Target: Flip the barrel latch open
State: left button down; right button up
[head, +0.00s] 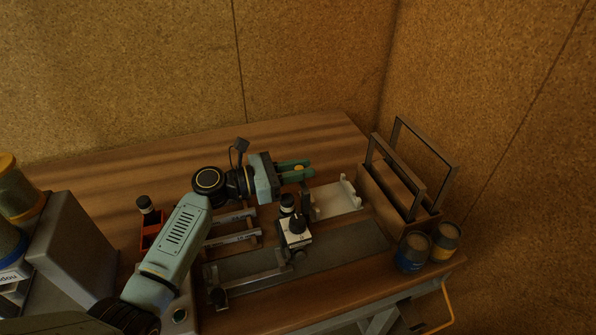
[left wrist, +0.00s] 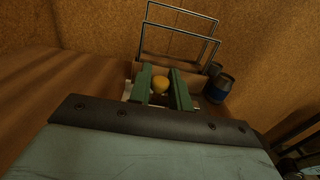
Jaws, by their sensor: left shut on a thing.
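My left gripper (head: 297,170) reaches over the bench from the left. Its green fingers are shut on a small yellow knob (head: 299,168), which shows between them in the left wrist view (left wrist: 160,84). What the knob is fixed to is hidden under the fingers. A white bracket-like piece (head: 337,200) lies on the bench just right of and below the fingertips. I cannot tell for certain which part is the barrel latch. My right gripper is not in view.
A wooden holder with two upright dark frames (head: 412,160) stands to the right. Two dark jars (head: 445,240) stand in front of it. A black-and-white device (head: 295,232) and metal rails (head: 250,283) lie below the gripper. The rear left bench (head: 120,172) is clear.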

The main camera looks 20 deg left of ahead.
pick_arm(q)
jog(key=c, duration=1.4)
grip_release()
jog(key=shift+o, duration=0.2)
jog(key=p+v, duration=0.3)
jog(key=v, duration=1)
jog(key=shift+s+a, duration=0.1)
jog(key=shift+a, duration=0.05)
